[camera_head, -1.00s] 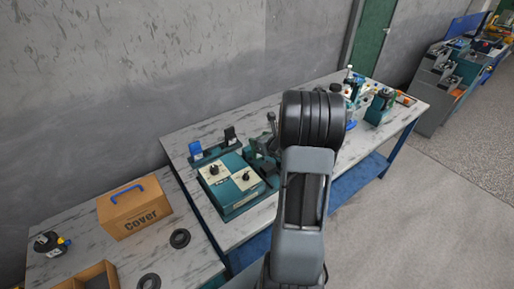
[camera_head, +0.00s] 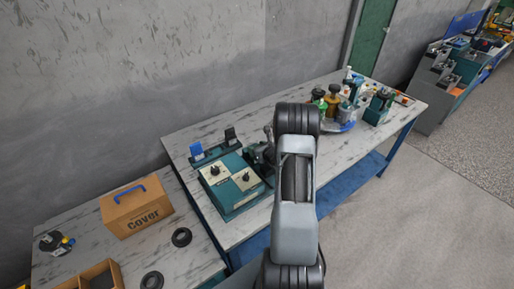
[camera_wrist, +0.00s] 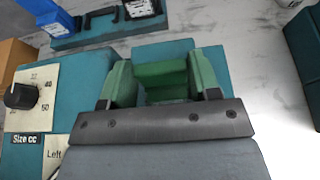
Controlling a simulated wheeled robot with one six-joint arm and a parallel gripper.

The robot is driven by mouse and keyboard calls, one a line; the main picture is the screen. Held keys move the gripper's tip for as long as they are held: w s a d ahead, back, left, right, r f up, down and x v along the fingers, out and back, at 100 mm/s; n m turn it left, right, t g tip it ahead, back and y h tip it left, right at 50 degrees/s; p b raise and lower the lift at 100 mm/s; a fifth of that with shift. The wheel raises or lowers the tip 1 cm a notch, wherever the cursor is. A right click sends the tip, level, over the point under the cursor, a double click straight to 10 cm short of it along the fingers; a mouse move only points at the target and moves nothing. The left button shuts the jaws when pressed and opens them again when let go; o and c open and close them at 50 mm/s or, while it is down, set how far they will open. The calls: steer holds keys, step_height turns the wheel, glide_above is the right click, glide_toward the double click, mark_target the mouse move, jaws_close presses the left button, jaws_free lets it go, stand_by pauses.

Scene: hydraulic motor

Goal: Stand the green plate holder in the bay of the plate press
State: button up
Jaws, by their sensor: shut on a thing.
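My gripper (camera_wrist: 162,90) is shut on the green plate holder (camera_wrist: 160,74), whose green block shows between the fingers in the wrist view. The holder's lower part is hidden by the gripper body. A teal block (camera_wrist: 165,48) lies just beyond it, apparently part of the plate press; I cannot tell whether they touch. In the head view, the teal unit with a lever, which looks like the plate press (camera_head: 260,155), stands right of the control box, partly hidden by my arm. My gripper is hidden behind the arm there.
The teal control box (camera_head: 232,184) with knobs stands left of the press; its dial panel shows in the wrist view (camera_wrist: 30,98). A rack with blue and black pieces (camera_head: 213,152) lies behind it. A cover box (camera_head: 137,208) stands lower left.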

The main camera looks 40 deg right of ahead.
steer(key=shift+f, duration=0.15)
steer(key=o, duration=1.2)
steer(key=shift+c, duration=0.2)
